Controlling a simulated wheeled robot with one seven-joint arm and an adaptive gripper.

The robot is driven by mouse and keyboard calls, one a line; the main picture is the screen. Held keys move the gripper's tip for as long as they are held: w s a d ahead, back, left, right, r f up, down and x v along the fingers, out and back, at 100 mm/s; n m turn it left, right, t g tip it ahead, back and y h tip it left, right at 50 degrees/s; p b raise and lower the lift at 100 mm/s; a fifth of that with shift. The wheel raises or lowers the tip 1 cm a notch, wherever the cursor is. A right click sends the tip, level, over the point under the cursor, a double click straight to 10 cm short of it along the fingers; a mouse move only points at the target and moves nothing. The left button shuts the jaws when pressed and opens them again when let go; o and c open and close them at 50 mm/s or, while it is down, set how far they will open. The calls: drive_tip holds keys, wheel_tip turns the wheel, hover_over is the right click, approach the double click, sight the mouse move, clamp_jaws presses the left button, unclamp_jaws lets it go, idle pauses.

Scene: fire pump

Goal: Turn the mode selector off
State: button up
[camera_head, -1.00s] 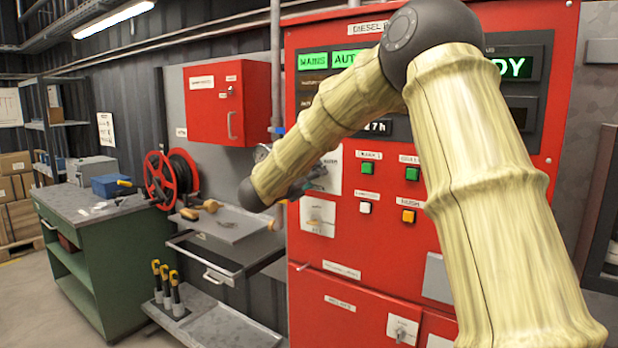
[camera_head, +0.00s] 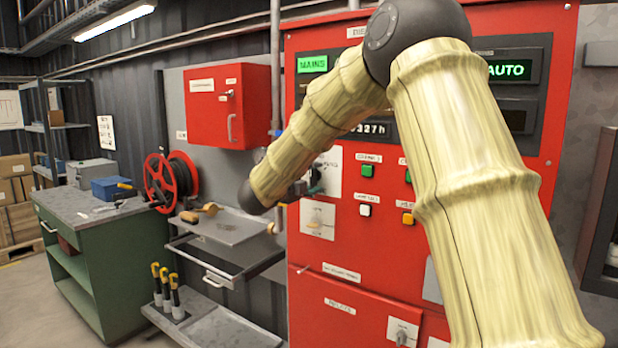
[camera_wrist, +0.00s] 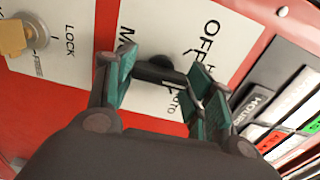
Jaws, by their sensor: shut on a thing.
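The mode selector is a black knob (camera_wrist: 160,72) on a white plate (camera_wrist: 200,30) marked OFF, with MAN and AUTO labels partly covered. My gripper (camera_wrist: 165,78) is shut on the knob, with teal fingertips on either side of it. The knob lies crosswise between the fingers; its exact pointing mark is hidden. In the head view, the selector's plate (camera_head: 329,172) shows on the red panel, and my gripper (camera_head: 313,182) is at it, mostly hidden behind my arm. The display on the right (camera_head: 508,69) reads AUTO, its left part covered by my arm.
A key switch (camera_wrist: 14,38) marked LOCK sits on its own plate beside the selector. Lit buttons, green (camera_head: 367,170), white (camera_head: 365,210) and amber (camera_head: 408,219), are close by on the panel. A drawer tray (camera_head: 228,262) stands left of the cabinet.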

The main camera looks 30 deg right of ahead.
drive_tip(key=n+p, duration=0.1)
drive_tip(key=n, duration=0.1)
drive_tip(key=n+p, duration=0.1)
drive_tip(key=n, duration=0.1)
drive_tip(key=n+p, duration=0.1)
drive_tip(key=n, duration=0.1)
drive_tip(key=shift+d+r, duration=0.1)
drive_tip(key=shift+r, duration=0.2)
drive_tip(key=shift+f+n+p, duration=0.2)
drive_tip(key=shift+n+p, duration=1.05)
drive_tip(key=shift+n, duration=0.45)
drive_tip(key=shift+f, duration=0.1)
drive_tip(key=o, duration=1)
drive_tip(key=shift+d, duration=0.1)
drive_tip(key=shift+o, duration=0.2)
drive_tip(key=shift+a, duration=0.2)
drive_tip(key=v, duration=1.1)
drive_tip(key=shift+s+a, duration=0.2)
drive_tip(key=shift+a, duration=0.15)
